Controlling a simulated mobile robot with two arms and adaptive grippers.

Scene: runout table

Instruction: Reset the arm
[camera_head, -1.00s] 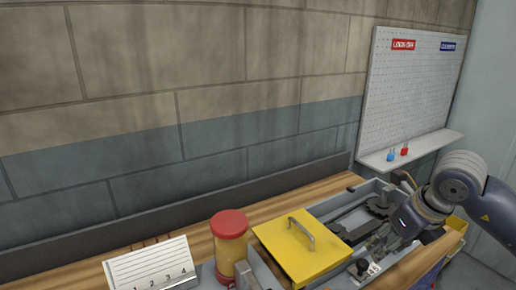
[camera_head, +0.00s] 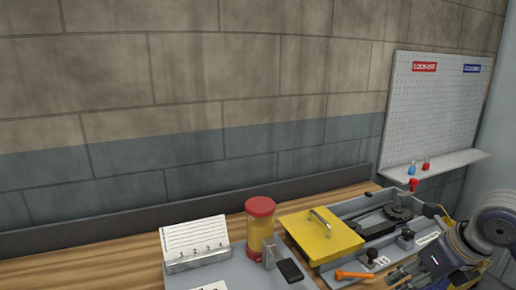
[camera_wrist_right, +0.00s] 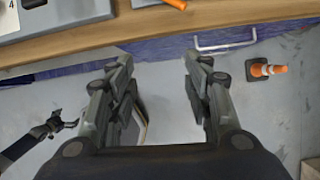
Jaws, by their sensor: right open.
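My right arm comes in from the right edge of the head view, with its gripper (camera_head: 398,278) low in front of the bench, beside the grey tray. In the right wrist view my right gripper (camera_wrist_right: 157,62) shows two dark fingers wide apart with nothing between them. It hangs over the floor just off the bench's front edge. A dark gripper, which looks like my left one (camera_wrist_right: 62,122), shows small at the left of the wrist view, over the floor. Its jaws are too small to judge, and it is outside the head view.
The bench (camera_head: 95,262) holds a numbered card holder (camera_head: 197,258), a red-lidded yellow canister (camera_head: 260,228), a yellow cover with a handle (camera_head: 322,240), a grey tray with dark parts (camera_head: 345,212) and an orange-handled tool (camera_head: 354,275). A traffic cone (camera_wrist_right: 265,69) stands on the floor.

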